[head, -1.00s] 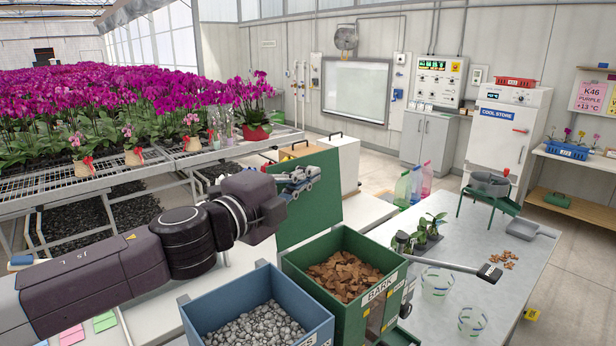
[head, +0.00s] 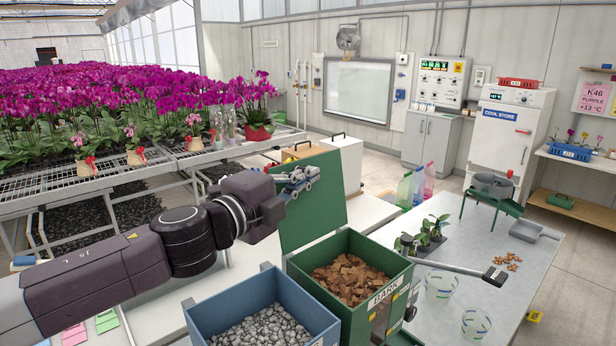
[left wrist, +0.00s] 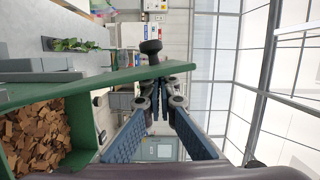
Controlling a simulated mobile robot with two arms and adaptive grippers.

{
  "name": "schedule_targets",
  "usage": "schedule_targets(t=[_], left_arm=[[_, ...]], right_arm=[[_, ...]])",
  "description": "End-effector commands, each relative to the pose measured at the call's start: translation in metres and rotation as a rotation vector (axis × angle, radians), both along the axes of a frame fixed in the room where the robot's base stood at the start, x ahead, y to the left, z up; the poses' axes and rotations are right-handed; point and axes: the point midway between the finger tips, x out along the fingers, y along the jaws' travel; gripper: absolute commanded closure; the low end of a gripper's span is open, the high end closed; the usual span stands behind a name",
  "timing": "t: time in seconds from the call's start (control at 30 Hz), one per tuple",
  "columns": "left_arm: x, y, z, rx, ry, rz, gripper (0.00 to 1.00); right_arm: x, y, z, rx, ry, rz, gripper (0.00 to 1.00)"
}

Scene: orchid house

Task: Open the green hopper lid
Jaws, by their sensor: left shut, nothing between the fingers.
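The green hopper (head: 380,323), labelled BARK, stands open with brown bark chips in it. Its green lid (head: 318,222) stands upright at the hopper's back left side. The lid also shows nearly edge-on in the left wrist view (left wrist: 105,77). My left gripper (head: 300,178) is shut and empty at the lid's upper left part in the head view. In the left wrist view its fingers (left wrist: 163,88) meet close by the lid's far end. I cannot tell whether they touch it. My right gripper is not in view.
A blue bin (head: 205,322) of grey stones stands left of the hopper. On the right, a grey table (head: 540,265) bears seedlings (head: 428,238), clear cups, a green-legged stand and a black-ended bar. A flower bench (head: 160,168) lies behind my left arm.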

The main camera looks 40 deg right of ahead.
Motion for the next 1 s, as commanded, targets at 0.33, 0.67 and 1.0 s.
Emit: schedule_targets(t=[0.33,0.67,1.0], left_arm=[[-0.002,0.009,-0.001,0.0,0.001,0.001,1.0],[-0.017,0.062,-0.001,0.0,0.002,0.002,1.0],[-0.03,0.108,-0.001,0.0,0.003,0.002,1.0]], right_arm=[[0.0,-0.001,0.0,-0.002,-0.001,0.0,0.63],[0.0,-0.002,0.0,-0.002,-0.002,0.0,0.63],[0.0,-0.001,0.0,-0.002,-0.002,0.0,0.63]])
